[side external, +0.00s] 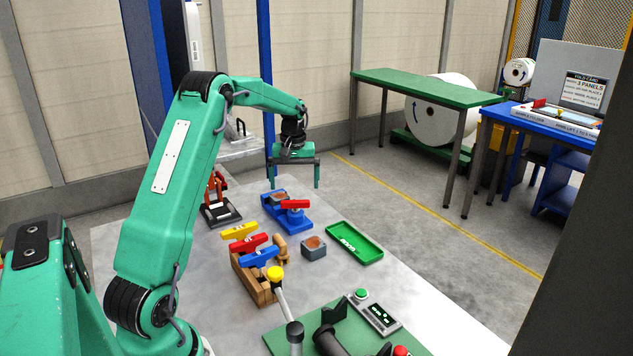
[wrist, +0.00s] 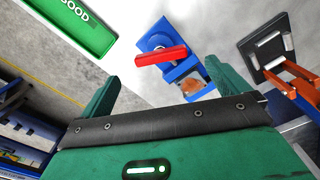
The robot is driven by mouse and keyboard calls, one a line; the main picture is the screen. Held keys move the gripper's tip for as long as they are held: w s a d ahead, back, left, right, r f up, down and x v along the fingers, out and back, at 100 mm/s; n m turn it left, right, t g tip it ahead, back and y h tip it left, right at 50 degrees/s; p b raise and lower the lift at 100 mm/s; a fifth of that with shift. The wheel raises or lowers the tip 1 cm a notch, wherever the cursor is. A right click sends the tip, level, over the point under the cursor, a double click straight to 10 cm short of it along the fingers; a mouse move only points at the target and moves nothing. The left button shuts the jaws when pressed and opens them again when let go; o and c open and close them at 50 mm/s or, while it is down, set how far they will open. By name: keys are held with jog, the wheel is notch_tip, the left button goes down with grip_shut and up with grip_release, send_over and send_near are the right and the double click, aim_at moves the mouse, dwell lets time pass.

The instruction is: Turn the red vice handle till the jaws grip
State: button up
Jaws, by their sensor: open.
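The blue vice (side external: 292,219) stands on the bench, with its red handle (side external: 295,204) on top. A brownish piece (side external: 278,196) sits at its jaw end; I cannot tell whether the jaws touch it. In the wrist view the red handle (wrist: 161,56) lies slantwise across the blue vice (wrist: 178,72), with the brownish piece (wrist: 192,72) beside it. My gripper (side external: 294,182) is open and empty, fingers pointing down, above the vice and apart from the handle. In the wrist view the fingers of my gripper (wrist: 174,88) are spread wide, with the vice beyond them.
An orange clamp (side external: 218,190) on a dark base stands left of the vice. A green tray (side external: 354,243) and a grey block (side external: 313,247) lie in front. A wooden rack (side external: 255,280) holds yellow, red and blue pieces.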

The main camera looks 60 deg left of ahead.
aim_at(295, 201)
jog(key=shift+f, duration=2.8)
jog(key=c, duration=1)
